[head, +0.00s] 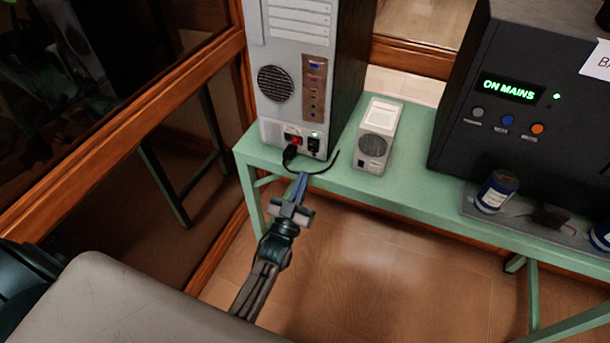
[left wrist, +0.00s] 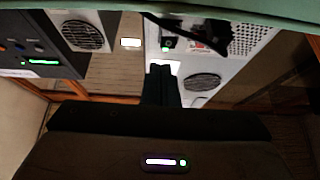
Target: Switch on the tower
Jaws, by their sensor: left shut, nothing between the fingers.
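The tower (head: 278,45), a pale grey computer case with its back panel facing me, stands at the left end of the green bench. Low on its back are a red switch (head: 296,140) and a dark socket beside it with a small green light lit. I cannot tell which way the switch is set. A black plug (head: 290,153) with a cable hangs in front of the panel. My left gripper (head: 302,178) is shut and empty, just below and in front of the plug. In the left wrist view the red switch (left wrist: 200,46) shows beyond the gripper (left wrist: 161,68), apart from it.
A small white box with a round grille (head: 373,148) stands right of the tower. A large black unit (head: 475,140) reading "ON MAINS" sits further right, with several buttons. Glass panels with wooden frames are at left.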

